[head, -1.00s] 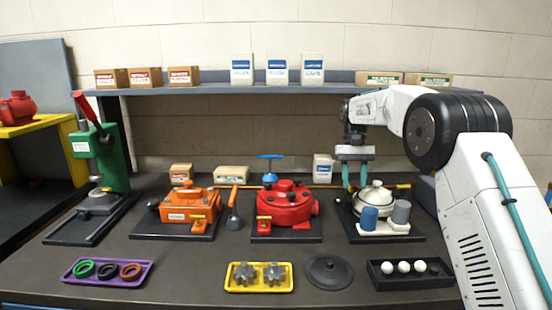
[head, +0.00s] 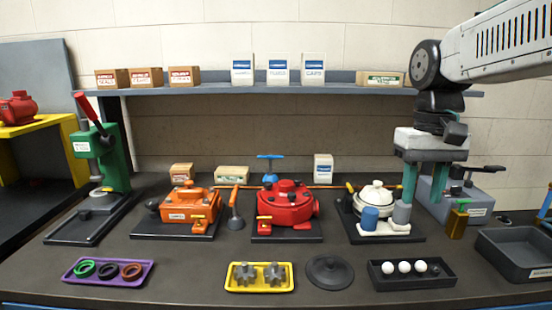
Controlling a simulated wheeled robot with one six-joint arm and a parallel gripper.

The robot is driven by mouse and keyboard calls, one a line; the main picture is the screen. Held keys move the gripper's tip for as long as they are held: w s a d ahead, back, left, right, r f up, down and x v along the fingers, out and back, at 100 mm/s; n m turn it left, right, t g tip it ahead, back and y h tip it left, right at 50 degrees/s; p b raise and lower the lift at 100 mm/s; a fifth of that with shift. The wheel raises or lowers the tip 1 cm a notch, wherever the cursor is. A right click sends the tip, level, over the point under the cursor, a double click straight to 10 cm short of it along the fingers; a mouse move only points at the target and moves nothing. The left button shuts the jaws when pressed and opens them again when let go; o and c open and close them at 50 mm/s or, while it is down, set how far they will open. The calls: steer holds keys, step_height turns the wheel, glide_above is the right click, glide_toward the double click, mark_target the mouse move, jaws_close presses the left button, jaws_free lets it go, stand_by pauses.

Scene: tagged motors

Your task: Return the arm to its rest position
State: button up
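My gripper (head: 426,182) hangs down at the right of the workbench in the head view. Its two teal fingers are spread apart with nothing seen between them, above and right of the white motor. The white motor (head: 376,196) sits on a dark base, with a blue cylinder (head: 370,218) and a grey cylinder (head: 401,212) on the white block in front of it. The left fingertip overlaps the grey cylinder in the picture; I cannot tell whether they touch.
A red motor (head: 285,203) and an orange motor (head: 188,207) stand to the left. A grey vise-like device (head: 455,202) and a dark open tray (head: 515,252) lie at right. A black tray (head: 411,281) with white balls is in front. The shelf (head: 220,90) holds boxes.

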steer(key=s+f+t, duration=0.1)
steer(key=s+f, duration=0.3)
steer(key=s, duration=0.5)
steer(key=s+f+t, duration=0.1)
steer(key=s+f, duration=0.4)
steer(key=s, duration=0.4)
steer(key=shift+s+d, duration=0.3)
steer(key=shift+s, duration=0.1)
steer(key=shift+f, duration=0.1)
